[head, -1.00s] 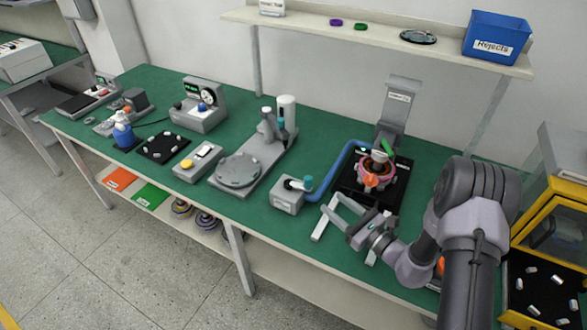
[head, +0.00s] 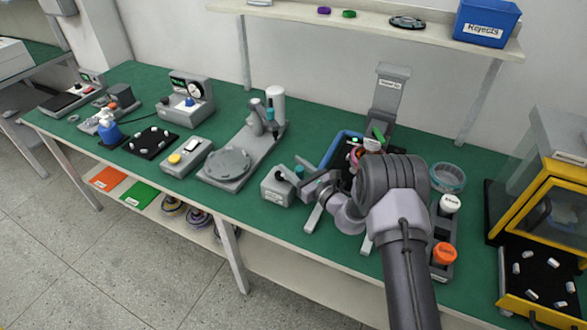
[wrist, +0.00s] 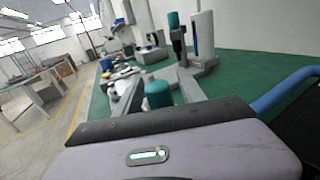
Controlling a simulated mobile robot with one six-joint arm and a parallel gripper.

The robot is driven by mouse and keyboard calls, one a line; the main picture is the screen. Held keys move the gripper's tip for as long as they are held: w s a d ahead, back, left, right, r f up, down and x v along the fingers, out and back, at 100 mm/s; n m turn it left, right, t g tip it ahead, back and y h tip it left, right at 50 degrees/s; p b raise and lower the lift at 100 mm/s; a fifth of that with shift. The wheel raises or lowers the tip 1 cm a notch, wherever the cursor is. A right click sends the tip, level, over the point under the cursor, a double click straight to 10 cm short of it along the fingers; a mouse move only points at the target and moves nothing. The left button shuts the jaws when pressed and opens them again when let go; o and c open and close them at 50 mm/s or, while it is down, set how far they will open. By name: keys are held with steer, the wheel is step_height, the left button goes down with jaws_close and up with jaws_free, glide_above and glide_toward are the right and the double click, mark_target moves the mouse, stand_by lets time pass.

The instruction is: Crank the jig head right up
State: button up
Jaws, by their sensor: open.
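The grey crank box (head: 277,188) stands at the table's front, with its teal crank knob (head: 299,171) on the right side. In the wrist view the teal knob (wrist: 158,93) shows between my gripper's two fingers, with no clear grip on it. My gripper (head: 306,179) is open and reaches left to the knob. The jig's grey upright (head: 390,92) stands behind my arm. The jig's head and the pink ring (head: 356,153) are mostly hidden by my arm.
A grey fixture with a round plate (head: 228,162) stands left of the crank box. A rack with a white-capped bottle (head: 449,203) and an orange-capped one (head: 444,254) is right of my arm.

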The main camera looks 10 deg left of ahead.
jaws_close()
stand_by(1.4)
